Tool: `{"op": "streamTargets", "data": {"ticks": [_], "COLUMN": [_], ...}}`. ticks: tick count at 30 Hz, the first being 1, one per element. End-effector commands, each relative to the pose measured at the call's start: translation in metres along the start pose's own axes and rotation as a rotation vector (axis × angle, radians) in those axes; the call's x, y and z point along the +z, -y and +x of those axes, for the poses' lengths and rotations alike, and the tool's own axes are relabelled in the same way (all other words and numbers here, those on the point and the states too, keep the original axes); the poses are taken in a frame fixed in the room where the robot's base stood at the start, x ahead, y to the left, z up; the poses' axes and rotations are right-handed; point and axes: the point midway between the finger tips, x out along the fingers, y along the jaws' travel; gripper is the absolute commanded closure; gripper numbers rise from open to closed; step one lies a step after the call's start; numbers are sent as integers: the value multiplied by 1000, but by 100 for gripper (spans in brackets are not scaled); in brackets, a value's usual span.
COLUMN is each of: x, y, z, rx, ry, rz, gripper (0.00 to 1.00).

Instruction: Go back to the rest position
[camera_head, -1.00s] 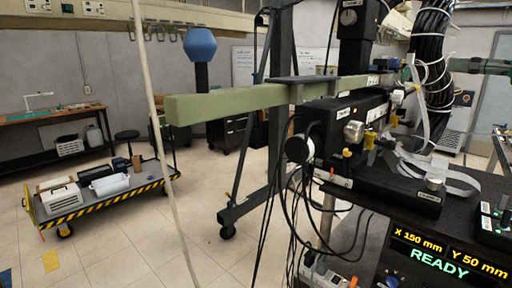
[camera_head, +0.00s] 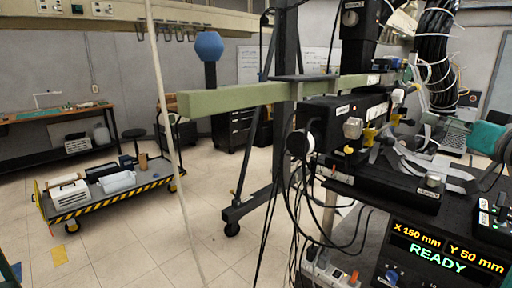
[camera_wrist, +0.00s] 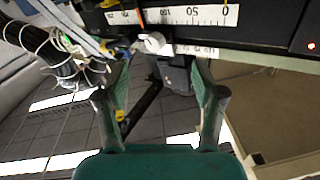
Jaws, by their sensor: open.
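My gripper (camera_wrist: 163,82) shows in the wrist view with its two dark-and-green fingers spread apart. Nothing is held between them. Beyond the fingers is the black bench rig with a white ruler scale (camera_wrist: 190,15) at the top of the view. In the head view, a teal part of my arm (camera_head: 487,137) is at the right edge, beside the rig. The fingertips cannot be made out clearly there.
The black rig (camera_head: 345,115) carries a long green beam (camera_head: 235,98) reaching left. A display panel (camera_head: 440,250) reads READY. Loose black cables hang below the rig. A cable bundle (camera_wrist: 62,52) is close by, left. A striped cart (camera_head: 115,195) stands on open floor.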

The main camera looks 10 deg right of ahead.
Motion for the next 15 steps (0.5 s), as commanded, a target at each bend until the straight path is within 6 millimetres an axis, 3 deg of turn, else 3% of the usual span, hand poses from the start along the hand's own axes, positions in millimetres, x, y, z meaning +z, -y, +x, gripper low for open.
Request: {"op": "streamTargets", "data": {"ticks": [1,7,15], "x": [24,103,211], "y": [-1,-3,7], "z": [6,19,19], "rx": [4,37,94], "ry": [2,-10,-8], "rz": [28,111,192], "gripper": [31,31,31]}}
